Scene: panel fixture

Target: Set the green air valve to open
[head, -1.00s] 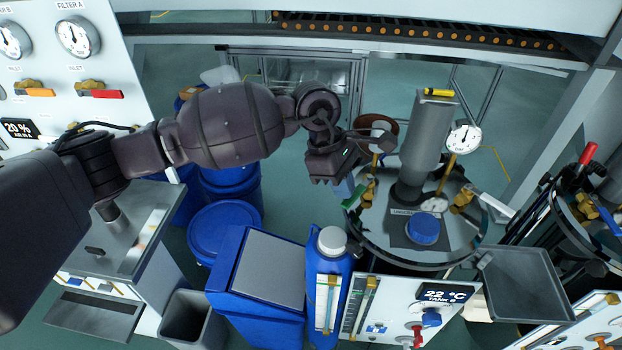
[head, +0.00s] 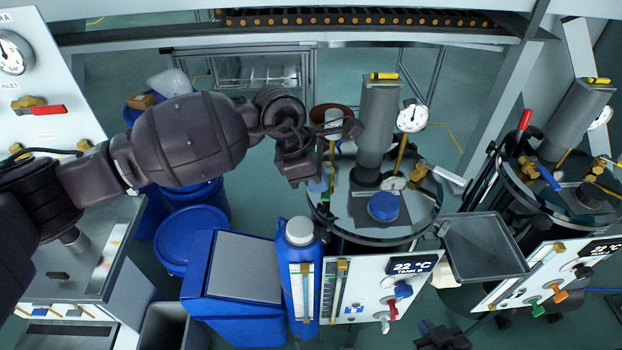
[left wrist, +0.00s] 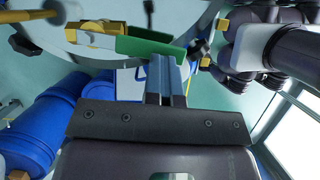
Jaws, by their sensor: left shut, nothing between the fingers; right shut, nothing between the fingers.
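The green air valve has a flat green handle (left wrist: 150,48) on a brass body (left wrist: 88,28), at the rim of the tank lid in the left wrist view. In the head view the handle (head: 326,184) is small and partly hidden at the left edge of the tank B lid (head: 425,205). My left gripper (head: 315,185) is beside it. Its grey fingers (left wrist: 166,62) are shut and empty, with the tips close to the handle's lower edge; I cannot tell whether they touch. My right gripper (head: 445,335) is low at the bottom edge, shut, and partly cut off.
A grey column (head: 378,125), a gauge (head: 411,117) and a blue cap (head: 384,207) stand on the lid. A blue canister (head: 299,262) and blue bin (head: 205,300) stand in front. A grey tray (head: 485,246) lies to the right, before another tank.

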